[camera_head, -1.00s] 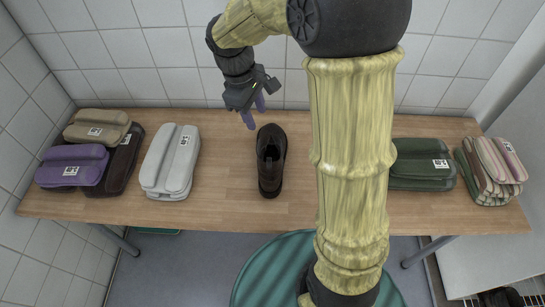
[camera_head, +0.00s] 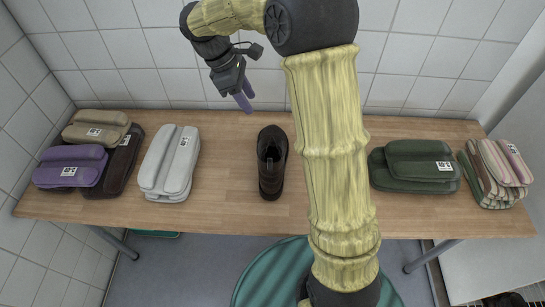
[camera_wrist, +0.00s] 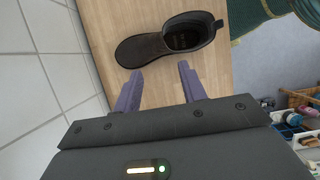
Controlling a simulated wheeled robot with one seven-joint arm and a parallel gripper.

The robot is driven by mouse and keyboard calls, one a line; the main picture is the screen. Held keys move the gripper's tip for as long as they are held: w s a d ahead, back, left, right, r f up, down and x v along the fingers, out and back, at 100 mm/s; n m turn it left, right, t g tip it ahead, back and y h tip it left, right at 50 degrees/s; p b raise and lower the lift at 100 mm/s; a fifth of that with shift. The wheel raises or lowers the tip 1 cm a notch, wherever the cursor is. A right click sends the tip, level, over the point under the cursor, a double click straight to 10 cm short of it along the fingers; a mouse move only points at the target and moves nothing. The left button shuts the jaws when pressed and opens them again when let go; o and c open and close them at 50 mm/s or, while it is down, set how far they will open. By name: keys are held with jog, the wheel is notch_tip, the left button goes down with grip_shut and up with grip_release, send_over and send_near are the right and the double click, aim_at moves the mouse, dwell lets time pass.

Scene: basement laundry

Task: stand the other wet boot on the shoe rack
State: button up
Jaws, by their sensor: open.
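A dark brown boot (camera_head: 271,162) stands upright on the wooden table, its opening facing up. My gripper (camera_head: 244,100) is above the table's back part, a little left of and behind the boot, open and empty. In the wrist view, the boot (camera_wrist: 172,42) lies just beyond my two purple fingers (camera_wrist: 160,85), apart from them. A bit of a dark object (camera_head: 512,300), perhaps the other boot, shows on a slatted rack (camera_head: 470,303) at the bottom right edge; most of the rack is out of view.
Folded towels stand on the table (camera_head: 220,190): purple (camera_head: 70,175), beige (camera_head: 95,137) and light grey (camera_head: 170,165) at left, green (camera_head: 412,180) and striped (camera_head: 495,172) at right. A tiled wall (camera_head: 180,75) is close behind. A green round thing (camera_head: 262,272) is on the floor below.

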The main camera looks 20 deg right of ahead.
send_near(270, 135)
jog(key=w+x, duration=0.1)
jog(key=x, duration=0.4)
jog(key=shift+s+b, duration=0.1)
jog(key=shift+b, duration=0.25)
jog(key=x, duration=0.5)
jog(key=shift+s+f, duration=0.1)
jog(key=shift+s, duration=0.1)
jog(key=shift+c, duration=0.3)
grip_shut()
dwell(1.0)
